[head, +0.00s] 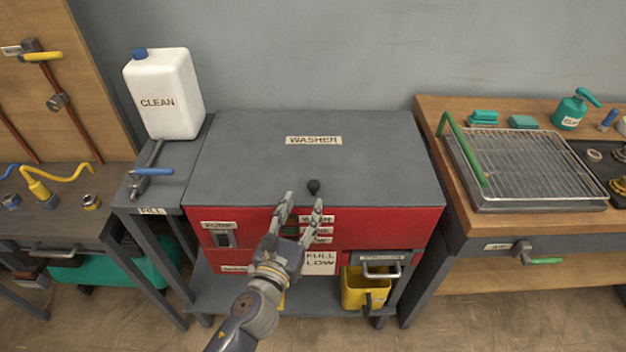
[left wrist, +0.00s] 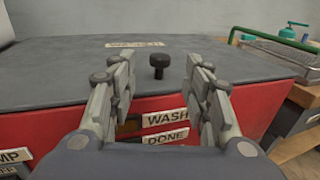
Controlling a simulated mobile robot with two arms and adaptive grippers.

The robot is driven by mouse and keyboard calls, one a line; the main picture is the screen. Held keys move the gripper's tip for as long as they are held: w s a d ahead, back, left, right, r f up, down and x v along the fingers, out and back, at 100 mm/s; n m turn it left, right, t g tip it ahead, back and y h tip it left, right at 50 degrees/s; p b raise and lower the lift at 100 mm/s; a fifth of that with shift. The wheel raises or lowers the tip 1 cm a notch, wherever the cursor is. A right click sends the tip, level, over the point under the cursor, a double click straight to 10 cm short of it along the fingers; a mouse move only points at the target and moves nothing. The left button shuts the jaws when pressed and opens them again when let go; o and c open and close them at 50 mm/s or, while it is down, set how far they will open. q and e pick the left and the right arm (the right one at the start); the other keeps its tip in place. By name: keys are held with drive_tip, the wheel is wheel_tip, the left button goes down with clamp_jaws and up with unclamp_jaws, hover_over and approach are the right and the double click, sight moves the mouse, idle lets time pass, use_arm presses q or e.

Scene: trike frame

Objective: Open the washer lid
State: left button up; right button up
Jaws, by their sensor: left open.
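The washer (head: 228,254) is a red cabinet in the middle of the head view. Its grey lid (head: 250,165), labelled WASHER, lies flat and closed on top. A small black knob (head: 313,187) stands near the lid's front edge; it also shows in the left wrist view (left wrist: 159,64). My left gripper (head: 304,203) is open in front of the washer, fingers pointing toward the lid. In the left wrist view the knob appears beyond and between the open fingertips (left wrist: 160,75), with nothing held. My right gripper is in neither view.
A white CLEAN jug (head: 163,95) stands on the stand to the left. A wire rack (head: 510,160) with a green handle sits on the right bench. A yellow bucket (head: 362,290) is under the washer's right side. Space above the lid is clear.

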sight(314, 183)
use_arm(q)
drive_tip(key=x, duration=0.8)
drive_tip(key=shift+w+d+f, duration=0.1)
drive_tip(key=shift+w, duration=0.3)
drive_tip(key=shift+p, duration=0.3)
clamp_jaws()
